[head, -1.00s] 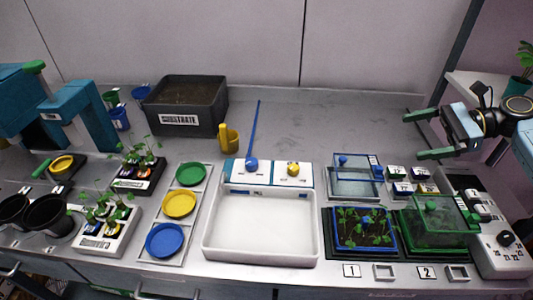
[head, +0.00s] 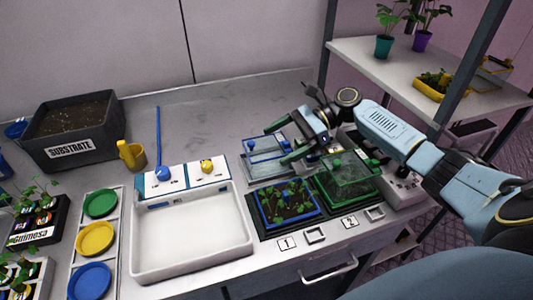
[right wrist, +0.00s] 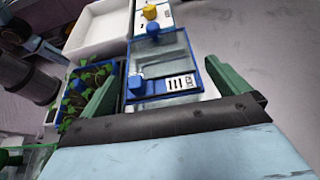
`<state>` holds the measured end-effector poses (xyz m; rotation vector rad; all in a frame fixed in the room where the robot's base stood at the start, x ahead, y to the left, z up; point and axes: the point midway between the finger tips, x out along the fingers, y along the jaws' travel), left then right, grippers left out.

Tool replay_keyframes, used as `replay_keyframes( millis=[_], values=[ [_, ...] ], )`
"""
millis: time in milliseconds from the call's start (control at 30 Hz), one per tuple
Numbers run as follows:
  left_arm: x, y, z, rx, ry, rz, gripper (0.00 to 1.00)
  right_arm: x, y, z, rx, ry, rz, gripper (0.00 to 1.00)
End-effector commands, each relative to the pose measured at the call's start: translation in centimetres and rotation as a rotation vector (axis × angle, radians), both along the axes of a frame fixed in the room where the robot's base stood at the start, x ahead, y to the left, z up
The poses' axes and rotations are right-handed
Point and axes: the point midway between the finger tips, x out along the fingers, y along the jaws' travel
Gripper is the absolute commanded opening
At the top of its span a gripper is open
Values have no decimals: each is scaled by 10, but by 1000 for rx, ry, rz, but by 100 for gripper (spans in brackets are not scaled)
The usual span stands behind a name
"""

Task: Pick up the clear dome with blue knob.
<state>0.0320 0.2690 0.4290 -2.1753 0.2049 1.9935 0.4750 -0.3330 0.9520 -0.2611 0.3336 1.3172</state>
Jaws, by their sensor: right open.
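The clear dome with the blue knob (head: 262,165) is a low transparent box cover with blue edges. It rests on the bench right of the white basin. In the right wrist view, the dome (right wrist: 163,52) lies ahead between my fingers, with its blue knob (right wrist: 136,84) and a black-and-white label at its near side. My right gripper (head: 284,141) is open, its green fingers above the dome's far right part. Whether the fingers touch it I cannot tell. My left gripper is out of view.
A blue-rimmed seedling tray (head: 262,213) and a green-edged clear dome (head: 345,178) stand close in front and to the right. The white basin (head: 190,268) is left. A substrate bin (head: 105,140) stands at the back left. The bench behind the dome is clear.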

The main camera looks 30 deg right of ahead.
Motion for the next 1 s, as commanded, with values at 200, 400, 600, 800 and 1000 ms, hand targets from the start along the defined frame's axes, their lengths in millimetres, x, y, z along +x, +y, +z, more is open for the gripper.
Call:
replay_keyframes(
  millis=[200, 400, 600, 800, 1000],
  values=[
    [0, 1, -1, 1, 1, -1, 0, 5, 18, -7, 1, -2, -1, 100],
    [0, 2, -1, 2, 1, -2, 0, 5, 19, -7, 1, -2, -1, 100],
    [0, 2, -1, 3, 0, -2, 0, 5, 18, -7, 0, -1, -1, 75],
    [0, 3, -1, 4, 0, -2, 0, 5, 18, -7, 1, -2, -1, 55],
    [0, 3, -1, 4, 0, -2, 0, 5, 18, -5, 0, -2, 0, 55]
  ],
)
